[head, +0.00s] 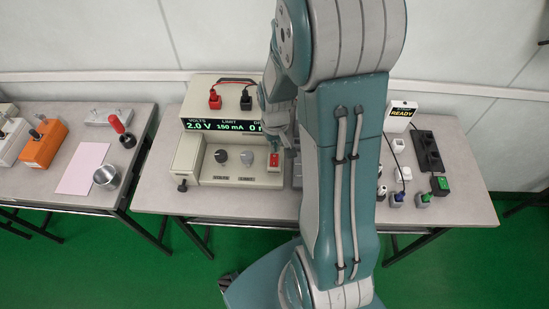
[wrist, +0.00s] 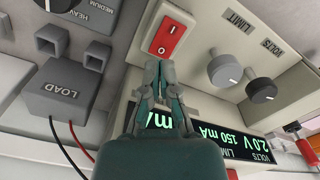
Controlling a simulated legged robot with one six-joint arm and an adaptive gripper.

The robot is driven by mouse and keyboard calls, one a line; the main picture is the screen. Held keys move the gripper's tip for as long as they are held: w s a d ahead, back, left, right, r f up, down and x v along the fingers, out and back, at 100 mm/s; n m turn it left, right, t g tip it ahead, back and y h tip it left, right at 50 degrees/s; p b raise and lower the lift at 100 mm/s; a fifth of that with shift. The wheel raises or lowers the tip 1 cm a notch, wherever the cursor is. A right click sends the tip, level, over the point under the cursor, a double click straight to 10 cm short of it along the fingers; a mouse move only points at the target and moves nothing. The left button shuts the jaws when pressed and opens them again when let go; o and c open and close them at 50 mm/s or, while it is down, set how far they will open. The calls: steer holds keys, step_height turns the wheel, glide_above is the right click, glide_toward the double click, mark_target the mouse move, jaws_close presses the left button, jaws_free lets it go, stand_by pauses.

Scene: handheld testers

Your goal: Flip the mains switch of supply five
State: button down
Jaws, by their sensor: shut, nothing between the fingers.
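The power supply (head: 233,185) is a beige unit on the middle table, with a lit display reading 2.0 V and 150 mA. Its red mains switch (head: 273,160), a rocker marked I and O, sits on the sloping front panel right of two knobs. In the wrist view the switch (wrist: 169,37) shows just beyond the fingertips. My gripper (wrist: 158,64) is shut and empty, its tips close to the switch's O end; I cannot tell whether they touch it. In the head view my arm partly hides the gripper and the supply's right side.
A grey LOAD box (wrist: 62,90) with red and black leads lies beside the gripper in the wrist view. Red and black plugs (head: 214,100) stand on the supply's top. A left table (head: 45,190) holds other testers.

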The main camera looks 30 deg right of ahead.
mark_target(274, 156)
steer(key=shift+a, duration=0.15)
steer(key=shift+f, duration=1.3)
stand_by(0.8)
steer(key=shift+r, duration=3.5)
